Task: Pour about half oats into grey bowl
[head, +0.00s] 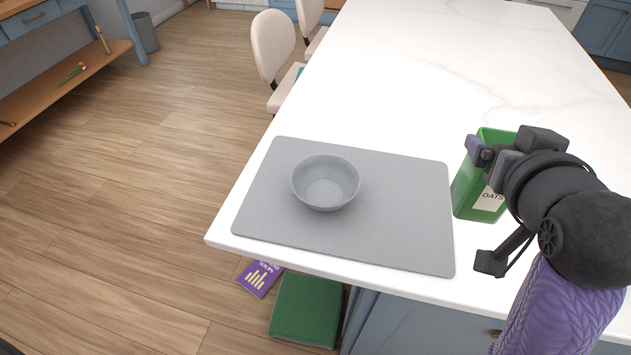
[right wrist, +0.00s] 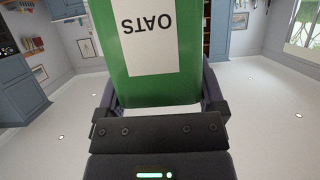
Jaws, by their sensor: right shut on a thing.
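The grey bowl (head: 325,184) stands upright on a grey mat (head: 390,235) near the front left of the white counter; its visible inside looks empty. The green oats box (head: 466,189) is to the right of the mat, about upright, with a white label reading OATS. My right gripper (head: 490,150) is shut on the oats box near its upper part. In the right wrist view the oats box (right wrist: 108,60) sits between the fingers. I cannot tell whether the box touches the counter. My left gripper is not in view.
The white counter (head: 440,70) is clear behind the mat. Beige chairs (head: 272,45) stand along its left side. On the floor by the counter's front left lie a purple book (head: 259,278) and a green cushion-like block (head: 306,311).

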